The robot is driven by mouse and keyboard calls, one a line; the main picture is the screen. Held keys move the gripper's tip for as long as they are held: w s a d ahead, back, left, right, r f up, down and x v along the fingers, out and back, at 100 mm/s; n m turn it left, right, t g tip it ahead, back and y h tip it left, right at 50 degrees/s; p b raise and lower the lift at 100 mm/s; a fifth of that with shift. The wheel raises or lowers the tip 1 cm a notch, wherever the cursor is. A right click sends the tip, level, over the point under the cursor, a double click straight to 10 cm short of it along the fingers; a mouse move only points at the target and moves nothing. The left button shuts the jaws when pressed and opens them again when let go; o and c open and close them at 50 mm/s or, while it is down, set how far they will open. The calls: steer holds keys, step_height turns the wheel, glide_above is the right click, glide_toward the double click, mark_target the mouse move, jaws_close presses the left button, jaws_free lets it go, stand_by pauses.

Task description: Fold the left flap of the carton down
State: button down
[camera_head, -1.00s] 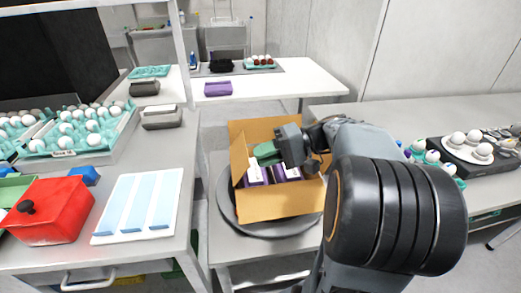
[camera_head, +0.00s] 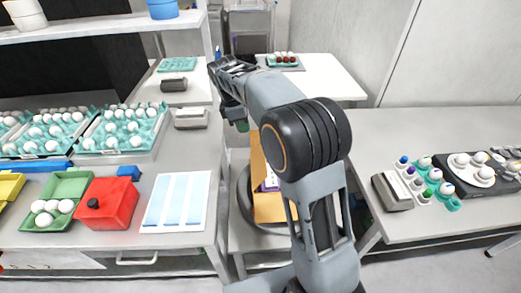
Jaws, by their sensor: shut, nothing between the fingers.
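The brown cardboard carton (camera_head: 262,205) stands on a dark round base (camera_head: 243,212), mostly hidden behind my arm. Its left side and what seems to be its raised left flap (camera_head: 257,155) show at the arm's left edge. A bit of a purple and white box (camera_head: 270,183) shows inside. My gripper (camera_head: 241,125), with green fingertips, is shut and empty. In the picture it is above and slightly left of the carton, apart from it. The carton's other flaps are hidden by my arm.
The right table carries a grey block (camera_head: 392,190) and eggs on a stand (camera_head: 470,170). A white table (camera_head: 335,75) stands behind.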

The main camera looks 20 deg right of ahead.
glide_above(261, 160)
steer(key=a, duration=0.3)
steer(key=a+x, duration=0.2)
steer(key=x, duration=0.8)
steer(key=shift+w+d+f, duration=0.4)
steer(key=shift+d+f, duration=0.1)
steer(key=shift+d, duration=0.25)
steer(key=shift+s+d+f, duration=0.15)
steer(key=shift+d+f, duration=0.3)
steer(key=shift+d, duration=0.2)
steer(key=shift+s+d+f+y, duration=0.1)
steer(key=shift+d+f+y, duration=0.05)
steer(key=shift+d+y, duration=0.25)
